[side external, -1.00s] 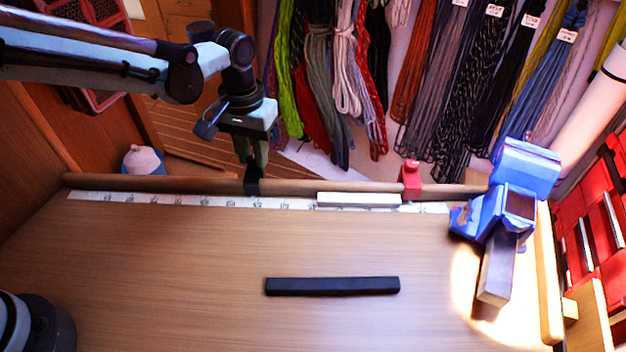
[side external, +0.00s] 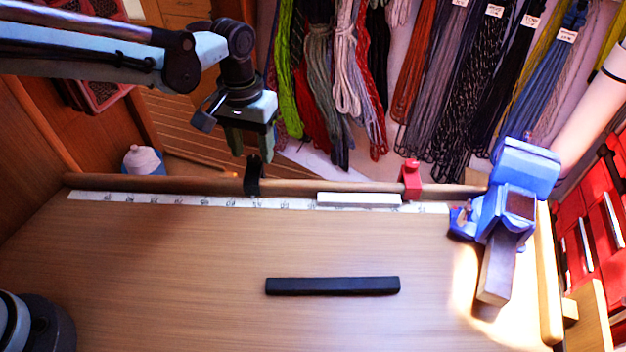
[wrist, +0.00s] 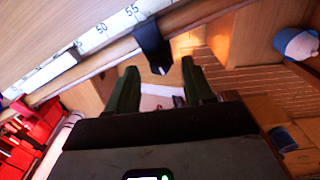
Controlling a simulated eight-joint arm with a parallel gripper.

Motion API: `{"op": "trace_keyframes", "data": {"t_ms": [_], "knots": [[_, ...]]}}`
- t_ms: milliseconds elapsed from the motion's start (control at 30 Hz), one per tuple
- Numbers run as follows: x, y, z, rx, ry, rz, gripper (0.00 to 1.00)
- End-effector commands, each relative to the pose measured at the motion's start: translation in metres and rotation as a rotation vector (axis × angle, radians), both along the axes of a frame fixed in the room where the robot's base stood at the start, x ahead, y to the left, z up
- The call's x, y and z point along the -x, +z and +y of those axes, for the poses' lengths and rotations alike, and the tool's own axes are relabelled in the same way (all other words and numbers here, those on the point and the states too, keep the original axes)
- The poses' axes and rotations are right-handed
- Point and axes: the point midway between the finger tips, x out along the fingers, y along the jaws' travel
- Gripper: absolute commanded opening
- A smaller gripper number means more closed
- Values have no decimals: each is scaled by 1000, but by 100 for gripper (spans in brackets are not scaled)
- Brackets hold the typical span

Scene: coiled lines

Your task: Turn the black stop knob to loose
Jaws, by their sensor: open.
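The black stop (side external: 253,180) is clamped around the round wooden rail behind the bench, above the ruler strip. Its dark upper part, where the knob would be, is too small for me to read its setting. In the wrist view the black stop (wrist: 150,42) shows beyond the fingertips, with a narrow end sticking out past the rail. My gripper (side external: 252,156) hangs just above the stop, fingers pointing down. In the wrist view my gripper (wrist: 159,66) is open, with two dark green fingers apart and nothing between them. The stop appears clear of the fingers.
A red stop (side external: 411,180) sits on the rail (side external: 330,187) to the right. A pale block (side external: 358,199) lies on the ruler strip (side external: 150,199). A black bar (side external: 332,286) lies on the bench. A blue vise (side external: 512,205) stands right. Coiled lines hang behind.

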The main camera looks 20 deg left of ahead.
Motion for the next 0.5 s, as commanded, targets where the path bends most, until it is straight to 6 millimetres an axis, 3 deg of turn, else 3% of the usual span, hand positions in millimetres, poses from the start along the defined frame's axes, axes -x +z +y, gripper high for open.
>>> {"op": "trace_keyframes", "data": {"t_ms": [300, 500], "knots": [[1, 61, 0, 0, 0, 0, 52], [0, 91, 0, 0, 0, 0, 52]]}}
